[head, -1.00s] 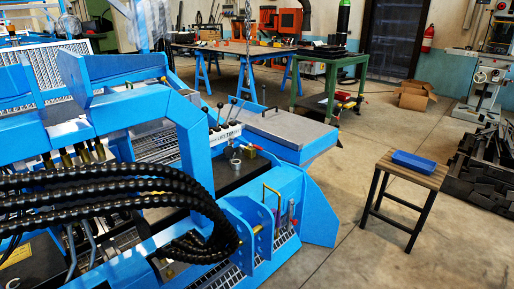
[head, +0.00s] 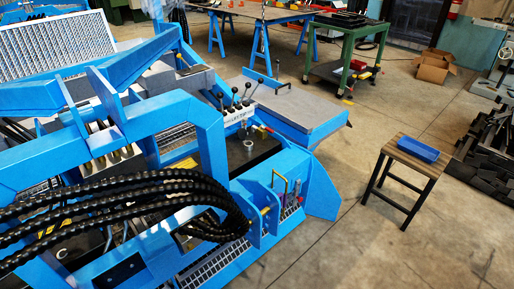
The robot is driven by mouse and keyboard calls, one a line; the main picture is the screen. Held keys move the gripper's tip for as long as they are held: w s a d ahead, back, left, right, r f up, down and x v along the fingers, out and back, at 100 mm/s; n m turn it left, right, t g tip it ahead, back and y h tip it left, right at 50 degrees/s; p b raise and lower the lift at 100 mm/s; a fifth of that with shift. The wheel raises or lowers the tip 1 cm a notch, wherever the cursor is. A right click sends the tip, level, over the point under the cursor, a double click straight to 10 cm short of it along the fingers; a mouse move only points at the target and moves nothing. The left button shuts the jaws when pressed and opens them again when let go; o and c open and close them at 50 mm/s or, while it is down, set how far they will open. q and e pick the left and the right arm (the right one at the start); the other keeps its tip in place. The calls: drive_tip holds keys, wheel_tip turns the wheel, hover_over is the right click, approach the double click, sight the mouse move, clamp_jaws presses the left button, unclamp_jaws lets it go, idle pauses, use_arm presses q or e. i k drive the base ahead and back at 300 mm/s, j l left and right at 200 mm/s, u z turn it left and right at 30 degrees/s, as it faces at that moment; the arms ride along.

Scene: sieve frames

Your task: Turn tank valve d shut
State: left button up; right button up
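The blue machine (head: 210,140) fills the left and middle of the head view. A black tank-like top (head: 240,160) with a grey filler neck (head: 248,146) sits inside its frame. A small yellowish fitting (head: 262,128) with some red is behind the neck. On the near blue end are a yellow bent handle (head: 281,181) and a small red-tipped part (head: 299,187). No readable label shows which part is tank valve d, and its position cannot be told. Neither of my grippers is in view.
Black ribbed hoses (head: 150,185) arch across the left front. Black-knobbed levers (head: 240,103) stand behind the tank. A stool (head: 415,154) holding a blue tray (head: 418,149) stands right of the machine. Bare concrete floor (head: 350,240) lies between and in front.

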sight(269, 130)
drive_tip(key=i+l, duration=0.3)
drive_tip(key=i+l+u, duration=0.1)
drive_tip(key=i+l, duration=0.2)
drive_tip(key=l, duration=0.2)
drive_tip(key=i+l, duration=0.25)
drive_tip(key=l, duration=0.2)
drive_tip(key=i+l+u, duration=0.15)
drive_tip(key=i+l, duration=0.15)
drive_tip(key=l, duration=0.1)
